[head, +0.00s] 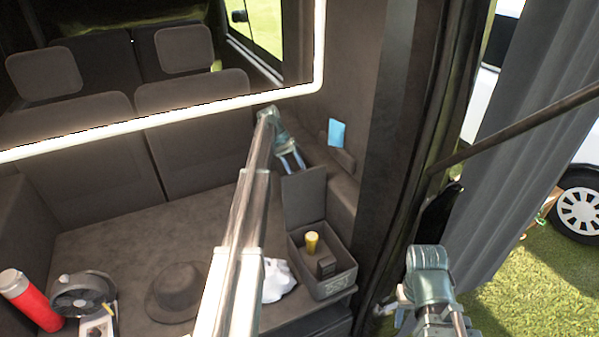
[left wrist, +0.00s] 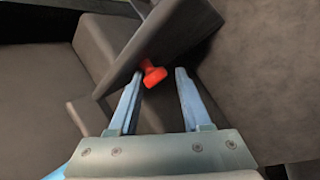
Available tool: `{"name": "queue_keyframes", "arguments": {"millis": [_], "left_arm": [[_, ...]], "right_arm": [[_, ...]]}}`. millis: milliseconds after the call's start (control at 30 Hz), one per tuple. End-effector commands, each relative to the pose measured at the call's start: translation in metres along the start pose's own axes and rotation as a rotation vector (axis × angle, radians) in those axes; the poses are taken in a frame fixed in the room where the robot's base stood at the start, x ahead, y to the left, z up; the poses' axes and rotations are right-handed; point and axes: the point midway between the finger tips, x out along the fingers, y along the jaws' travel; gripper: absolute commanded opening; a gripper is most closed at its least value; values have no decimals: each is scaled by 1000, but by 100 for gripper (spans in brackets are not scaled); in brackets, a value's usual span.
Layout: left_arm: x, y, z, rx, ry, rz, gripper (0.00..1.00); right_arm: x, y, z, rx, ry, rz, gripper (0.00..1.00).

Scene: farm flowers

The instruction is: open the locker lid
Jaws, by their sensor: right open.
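The locker (head: 325,283) is a dark grey box at the right end of the bench, with a yellow-topped item and a dark block inside. Its lid (head: 304,196) stands up, roughly upright, at the back of the box. My left gripper (head: 291,162) is just above the lid's top edge. In the left wrist view its blue fingers (left wrist: 157,85) are apart, with a red knob (left wrist: 154,76) on a dark panel showing between their tips. I cannot tell whether they touch it. My right gripper (head: 398,308) is open at the bottom right, away from the locker.
A dark hat (head: 176,291), a white cloth-like thing (head: 277,281), a small fan (head: 82,292) and a red bottle (head: 30,299) are on the bench. A light blue card (head: 336,132) is at the wall behind the lid. A door pillar stands right of the locker.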

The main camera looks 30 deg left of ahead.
Motion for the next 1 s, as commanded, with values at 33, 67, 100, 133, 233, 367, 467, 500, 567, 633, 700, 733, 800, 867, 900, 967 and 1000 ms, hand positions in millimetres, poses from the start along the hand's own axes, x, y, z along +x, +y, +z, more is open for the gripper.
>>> {"name": "queue_keyframes", "arguments": {"millis": [33, 67, 100, 133, 233, 367, 467, 500, 567, 633, 700, 733, 800, 867, 900, 967, 1000], "left_arm": [[0, -4, 4, -4, -5, -2, 50], [0, -3, 4, -4, -6, -2, 55], [0, -3, 4, -3, -6, -1, 62], [0, -3, 4, -3, -6, -1, 66], [0, -2, 3, -2, -5, 0, 66], [-1, -1, 2, 0, -5, 2, 66], [-1, 0, 1, 0, -4, 2, 66], [-1, 0, 1, 0, -4, 2, 66], [0, 0, 1, 1, -3, 2, 66], [0, 1, 2, 2, 0, 0, 66], [0, 4, 5, 5, 9, -8, 66], [1, 6, 8, 7, 14, -14, 66], [3, 12, 16, 16, 37, -35, 66], [6, 19, 25, 27, 64, -60, 66], [8, 23, 32, 35, 85, -80, 66], [14, 29, 41, 49, 118, -112, 66], [17, 33, 47, 59, 142, -132, 66]], "right_arm": [[1, 0, 0, 0, 0, 0, 50], [1, 0, 0, 0, 0, 0, 50], [1, 0, 0, 0, 0, 0, 50], [1, 0, 0, 0, 0, 0, 50], [0, 0, 0, 0, 0, 0, 50], [0, 0, 0, 0, 0, 0, 50], [0, 0, 0, 0, 0, 0, 50], [0, 0, 0, 0, 0, 0, 50], [0, 0, 0, 0, 0, 0, 50], [-1, 0, 0, 0, 0, 0, 50], [-4, 0, 0, 0, 0, 0, 50], [-6, 1, 0, 0, 0, 0, 50], [-12, 1, 1, 0, 0, 0, 50], [-18, 2, 1, 0, 0, 0, 50], [-22, 2, 1, 0, 0, 0, 50], [-26, 2, 1, 0, 0, 0, 50], [-29, 3, 2, 0, 0, 0, 50]]}}
